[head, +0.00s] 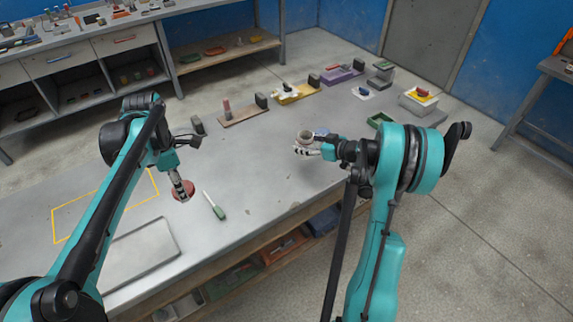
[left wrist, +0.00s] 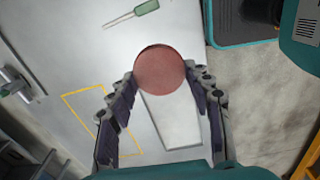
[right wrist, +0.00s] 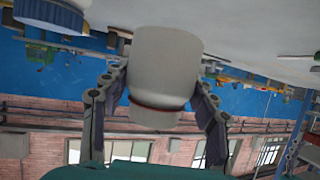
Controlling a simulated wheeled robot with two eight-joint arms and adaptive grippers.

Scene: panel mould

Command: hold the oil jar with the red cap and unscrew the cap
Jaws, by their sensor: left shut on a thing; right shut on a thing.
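The round red cap (head: 183,191) is between the fingertips of my left gripper (head: 179,184), over the left part of the table. In the left wrist view the red cap (left wrist: 159,70) shows as a flat disc gripped at its edges. The pale grey jar (head: 304,136) is apart from the cap, with its open mouth showing in the head view. My right gripper (head: 314,148) is shut on the jar near the table's middle. The right wrist view shows the jar (right wrist: 166,58) between both fingers. I cannot tell how high the cap is above the table.
A green-handled tool (head: 214,206) lies beside the left gripper. A yellow outline (head: 88,212) and a flat grey plate (head: 141,254) are at the table's left. Several boards with parts, such as a yellow one (head: 296,94), line the far edge. Clear table lies between the grippers.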

